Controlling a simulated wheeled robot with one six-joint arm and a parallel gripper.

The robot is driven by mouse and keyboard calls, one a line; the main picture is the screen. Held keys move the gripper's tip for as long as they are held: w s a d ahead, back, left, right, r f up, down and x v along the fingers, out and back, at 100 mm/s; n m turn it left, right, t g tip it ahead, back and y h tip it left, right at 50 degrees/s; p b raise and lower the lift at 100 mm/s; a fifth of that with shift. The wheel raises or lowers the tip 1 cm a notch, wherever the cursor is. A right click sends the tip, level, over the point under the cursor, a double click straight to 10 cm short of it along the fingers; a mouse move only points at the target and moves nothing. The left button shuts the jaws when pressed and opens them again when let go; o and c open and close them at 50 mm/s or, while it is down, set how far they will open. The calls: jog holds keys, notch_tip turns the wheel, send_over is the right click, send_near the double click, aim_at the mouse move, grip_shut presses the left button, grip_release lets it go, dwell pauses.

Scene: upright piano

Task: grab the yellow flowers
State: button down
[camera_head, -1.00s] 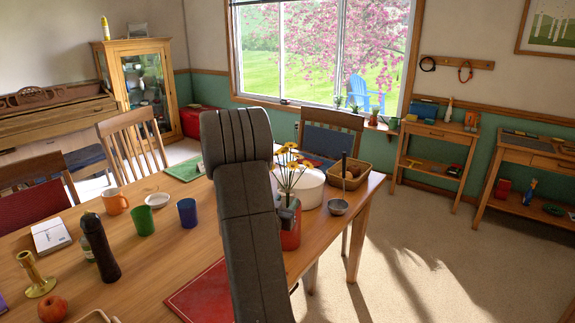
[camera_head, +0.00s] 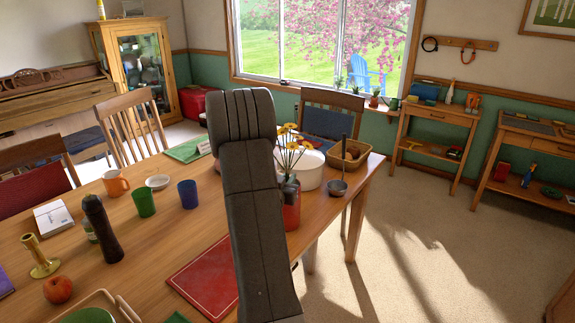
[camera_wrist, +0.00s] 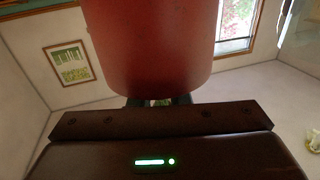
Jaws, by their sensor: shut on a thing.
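The yellow flowers (camera_head: 291,136) stand on thin stems in a red vase (camera_head: 291,208), right of my arm near the table's right end. My arm hides the vase's left side. In the wrist view the red vase (camera_wrist: 150,45) fills the top middle, right in front of the jaws. My gripper (camera_wrist: 158,100) is shut on the vase, with only small dark parts of the fingers showing below it. The flowers are out of the wrist view. I cannot tell whether the vase's base touches the table.
A white pot (camera_head: 310,172), a ladle (camera_head: 338,187) and a basket (camera_head: 349,160) stand close behind and right of the vase. A red mat (camera_head: 205,280) lies in front. Cups and a dark bottle (camera_head: 101,230) stand on the left. The floor at right is clear.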

aim_at(285, 154)
notch_tip(285, 154, up, 10)
jog(key=shift+r+p, duration=0.15)
jog(key=shift+p, duration=0.35)
notch_tip(285, 154, up, 10)
jog(key=p, duration=1)
jog(key=shift+r, duration=0.2)
jog(key=shift+f, duration=0.1)
